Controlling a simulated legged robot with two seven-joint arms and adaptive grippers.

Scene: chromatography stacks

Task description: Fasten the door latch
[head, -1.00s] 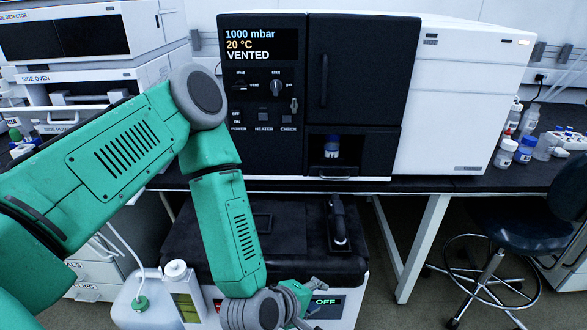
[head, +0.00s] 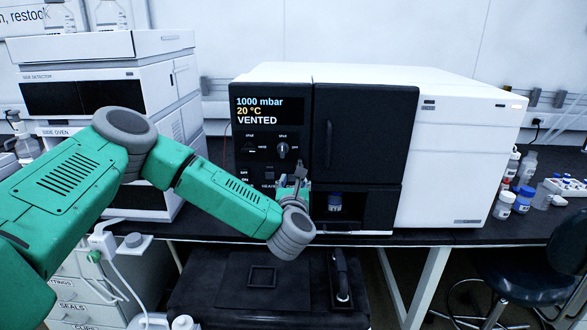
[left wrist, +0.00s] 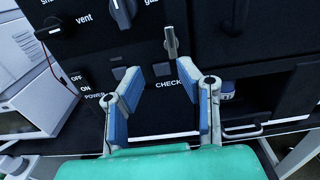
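The door (head: 372,125) is the black panel with a vertical handle (head: 328,145) on the front of the instrument; it looks closed. The latch appears to be the small grey metal lever (left wrist: 171,43) beside the door's edge, standing roughly upright above the CHECK label in the left wrist view. My left gripper (head: 290,182) is in front of the lower control panel, left of the door's lower edge. In the left wrist view its two blue-padded fingers (left wrist: 160,76) are apart and empty, just below the latch. My right gripper is out of view.
The panel holds vent and gas knobs (left wrist: 123,12) and push buttons close to my left fingers. An open bay (head: 350,207) under the door holds a blue-capped vial (head: 335,202). A stacked white instrument (head: 110,90) stands left; bottles (head: 512,200) stand on the right bench.

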